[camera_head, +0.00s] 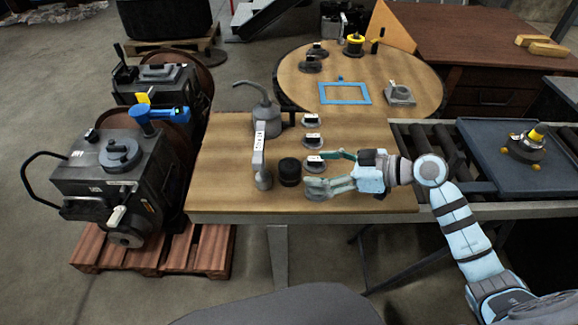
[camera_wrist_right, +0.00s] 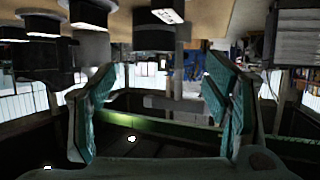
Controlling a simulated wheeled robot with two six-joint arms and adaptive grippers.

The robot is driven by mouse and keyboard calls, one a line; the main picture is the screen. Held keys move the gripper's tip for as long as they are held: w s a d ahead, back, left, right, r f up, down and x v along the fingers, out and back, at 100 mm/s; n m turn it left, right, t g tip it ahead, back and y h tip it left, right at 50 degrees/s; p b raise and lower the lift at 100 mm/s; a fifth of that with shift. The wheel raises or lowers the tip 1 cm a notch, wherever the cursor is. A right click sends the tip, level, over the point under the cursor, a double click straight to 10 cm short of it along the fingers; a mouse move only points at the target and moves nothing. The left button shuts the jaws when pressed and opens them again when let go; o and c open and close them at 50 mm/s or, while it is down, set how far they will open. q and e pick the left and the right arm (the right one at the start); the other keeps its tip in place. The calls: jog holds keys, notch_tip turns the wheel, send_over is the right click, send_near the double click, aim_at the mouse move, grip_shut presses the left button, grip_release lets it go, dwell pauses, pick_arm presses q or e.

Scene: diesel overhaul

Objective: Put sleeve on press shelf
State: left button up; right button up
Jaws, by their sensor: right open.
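A short black cylinder (camera_head: 290,172), which may be the sleeve, stands upright on the wooden workbench (camera_head: 215,190). My right gripper (camera_head: 325,170) reaches in from the right over the bench, close to the cylinder's right side. Its fingers are apart, beside a small dark part with a white label (camera_head: 314,163). In the right wrist view the scene looks upside down. The two green finger pads (camera_wrist_right: 160,105) stand wide apart with nothing held between them. Dark round parts (camera_wrist_right: 153,32) show beyond them at the top. I cannot make out a press shelf. My left gripper is not in view.
A grey upright column (camera_head: 259,155) and an oil can (camera_head: 262,113) stand left of the cylinder. A round table (camera_head: 425,75) with a blue frame (camera_head: 345,93) lies behind. A blue tray (camera_head: 485,160) sits on rollers at right. Engines (camera_head: 118,165) stand at left.

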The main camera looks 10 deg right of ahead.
aim_at(293, 166)
jog(key=x, duration=0.3)
jog(key=shift+a, duration=0.25)
jog(key=x, duration=0.5)
jog(key=shift+w+d+f, duration=0.1)
jog(key=shift+w+f, duration=0.1)
jog(key=shift+w, duration=0.4)
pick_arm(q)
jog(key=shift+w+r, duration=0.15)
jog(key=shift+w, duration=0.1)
pick_arm(e)
jog(key=shift+s, duration=0.1)
jog(key=shift+c, duration=1)
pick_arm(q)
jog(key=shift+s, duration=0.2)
pick_arm(e)
jog(key=c, duration=1.4)
